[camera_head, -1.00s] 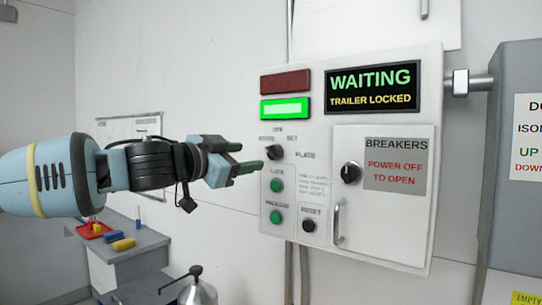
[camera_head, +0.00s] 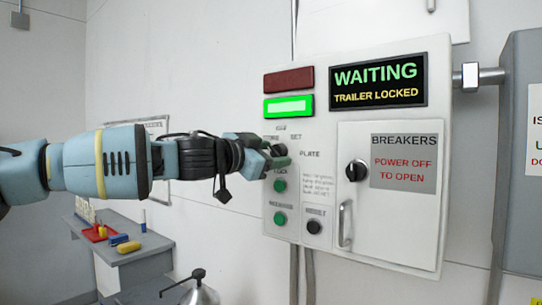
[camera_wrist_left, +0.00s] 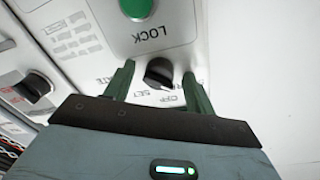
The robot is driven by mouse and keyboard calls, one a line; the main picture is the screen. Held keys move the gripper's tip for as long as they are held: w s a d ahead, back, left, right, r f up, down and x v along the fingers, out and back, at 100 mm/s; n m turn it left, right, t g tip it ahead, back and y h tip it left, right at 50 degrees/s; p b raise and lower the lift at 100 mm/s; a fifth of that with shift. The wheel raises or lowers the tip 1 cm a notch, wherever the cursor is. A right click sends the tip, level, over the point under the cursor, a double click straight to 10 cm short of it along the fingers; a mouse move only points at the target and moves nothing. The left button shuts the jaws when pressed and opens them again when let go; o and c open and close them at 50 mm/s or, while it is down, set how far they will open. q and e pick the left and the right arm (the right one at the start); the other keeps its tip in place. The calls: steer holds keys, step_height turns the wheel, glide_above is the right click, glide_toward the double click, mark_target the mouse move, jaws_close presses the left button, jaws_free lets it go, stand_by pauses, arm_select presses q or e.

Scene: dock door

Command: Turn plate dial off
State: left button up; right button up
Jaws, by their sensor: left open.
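The plate dial (camera_wrist_left: 158,72) is a small black knob on the white control panel (camera_head: 318,190). In the left wrist view it sits between the two green fingers of my left gripper (camera_wrist_left: 157,78), with a gap visible at each side. The upside-down words OFF and SET show beside it, but its exact setting is hard to read. In the head view my left gripper (camera_head: 280,157) is at the panel, and its fingers largely cover the dial. The gripper is open around the dial. My right gripper is not in view.
The green LOCK button (camera_wrist_left: 136,8) is close to the fingers. Another green button (camera_head: 279,218), a black RESET button (camera_head: 313,227) and the breaker knob (camera_head: 356,170) share the panel. The screen (camera_head: 377,82) reads WAITING, TRAILER LOCKED. A grey bench (camera_head: 120,250) stands lower left.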

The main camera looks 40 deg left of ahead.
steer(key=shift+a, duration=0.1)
arm_select(q)
steer(key=c, duration=0.9)
steer(key=shift+c, duration=0.2)
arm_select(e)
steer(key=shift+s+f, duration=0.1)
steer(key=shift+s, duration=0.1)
arm_select(q)
steer(key=shift+r+m, duration=0.1)
steer(key=shift+m, duration=0.2)
steer(key=shift+r+m+p, duration=0.1)
steer(key=shift+m+p, duration=0.2)
steer(key=m+p, duration=0.1)
steer(key=m, duration=0.2)
steer(key=shift+s+r, duration=0.1)
steer(key=m+p, duration=0.1)
steer(key=m, duration=0.2)
steer(key=shift+m+g+y, duration=0.3)
steer(key=shift+m, duration=0.8)
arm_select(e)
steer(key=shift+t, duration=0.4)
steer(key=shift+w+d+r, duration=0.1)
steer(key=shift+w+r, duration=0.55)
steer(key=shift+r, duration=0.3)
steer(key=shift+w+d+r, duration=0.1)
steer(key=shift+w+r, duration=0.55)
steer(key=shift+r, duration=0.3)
arm_select(q)
steer(key=shift+r, duration=0.1)
